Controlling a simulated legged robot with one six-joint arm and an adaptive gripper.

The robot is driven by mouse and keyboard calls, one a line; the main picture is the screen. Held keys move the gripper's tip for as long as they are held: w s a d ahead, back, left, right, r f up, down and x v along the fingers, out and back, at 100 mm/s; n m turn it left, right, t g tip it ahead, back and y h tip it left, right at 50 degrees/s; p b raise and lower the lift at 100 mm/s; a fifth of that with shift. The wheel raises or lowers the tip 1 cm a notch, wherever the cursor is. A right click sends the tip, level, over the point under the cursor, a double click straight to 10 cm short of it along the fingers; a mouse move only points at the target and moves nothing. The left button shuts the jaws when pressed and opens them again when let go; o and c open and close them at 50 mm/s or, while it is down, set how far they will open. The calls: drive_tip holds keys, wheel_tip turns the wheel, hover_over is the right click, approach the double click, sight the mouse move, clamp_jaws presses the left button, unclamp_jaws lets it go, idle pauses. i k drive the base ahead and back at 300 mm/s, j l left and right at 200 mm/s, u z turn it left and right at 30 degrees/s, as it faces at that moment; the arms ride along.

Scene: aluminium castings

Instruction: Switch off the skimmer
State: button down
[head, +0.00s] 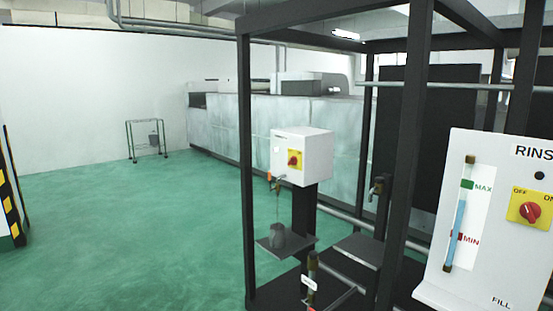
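A white box (301,157) hangs inside a black frame near the middle of the head view. Its front carries a red rotary knob (293,159) on a yellow plate; its label and the knob's setting are too small to read. I cannot tell for certain that this box is the skimmer. A small tap (275,179) sticks out below it, above a grey cup (279,236) on a small shelf (302,247). A nearer white panel (489,215) at the right reads "RINS", cut off by the edge, and has a red OFF/ON knob (530,212). My gripper is not in view.
Black frame posts (246,170) stand before and around the boxes. A pipe fitting with a white tag (309,284) rises at the bottom. A long grey machine (220,128) and a small rack (147,139) stand behind. The green floor (110,230) at the left is largely clear.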

sight(293, 161)
drive_tip(key=i+j, duration=0.65)
drive_tip(key=i, duration=0.25)
drive_tip(key=i+j+z, duration=0.1)
drive_tip(key=i+j, duration=0.6)
drive_tip(key=i, duration=0.2)
drive_tip(key=i+j, duration=0.7)
drive_tip(key=i, duration=0.2)
